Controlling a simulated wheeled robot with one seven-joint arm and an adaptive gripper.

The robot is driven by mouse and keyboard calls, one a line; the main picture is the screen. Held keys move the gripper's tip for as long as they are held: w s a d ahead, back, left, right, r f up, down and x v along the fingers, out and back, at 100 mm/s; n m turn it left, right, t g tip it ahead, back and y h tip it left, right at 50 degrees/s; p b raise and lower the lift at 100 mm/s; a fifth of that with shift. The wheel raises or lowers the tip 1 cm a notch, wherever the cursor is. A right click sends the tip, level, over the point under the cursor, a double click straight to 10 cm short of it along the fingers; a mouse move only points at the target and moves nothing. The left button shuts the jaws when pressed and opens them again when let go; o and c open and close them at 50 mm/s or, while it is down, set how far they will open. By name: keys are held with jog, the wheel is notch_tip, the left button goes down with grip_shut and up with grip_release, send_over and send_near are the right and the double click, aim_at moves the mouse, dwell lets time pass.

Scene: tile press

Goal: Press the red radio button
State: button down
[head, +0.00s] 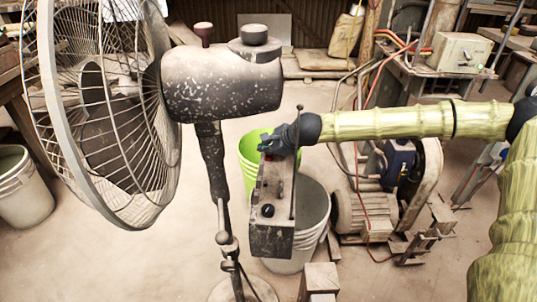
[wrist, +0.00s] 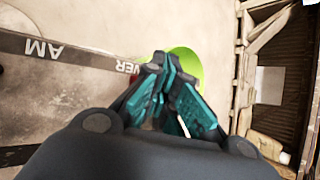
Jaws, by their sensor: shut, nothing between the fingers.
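The radio (head: 272,215) is a dark, worn box with a black knob and an upright antenna, in the middle of the head view. My gripper (head: 270,146) is shut and empty, at the radio's upper end. Its teal fingers (wrist: 162,72) are together in the wrist view, over the edge of a dark strip (wrist: 75,56) with upside-down white letters. A small patch of red shows beside the fingertips in the head view; I cannot tell whether it is the button or whether the fingers touch it.
A large fan (head: 110,110) stands close on the left, its motor housing (head: 220,85) just above the radio. A green bucket (head: 248,165) and a grey bucket (head: 312,205) are behind the radio. A machine (head: 370,215) stands at right. Floor is clear at lower left.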

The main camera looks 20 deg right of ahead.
aim_at(267, 156)
jog(key=shift+r+p, duration=3.05)
jog(key=shift+p, duration=0.2)
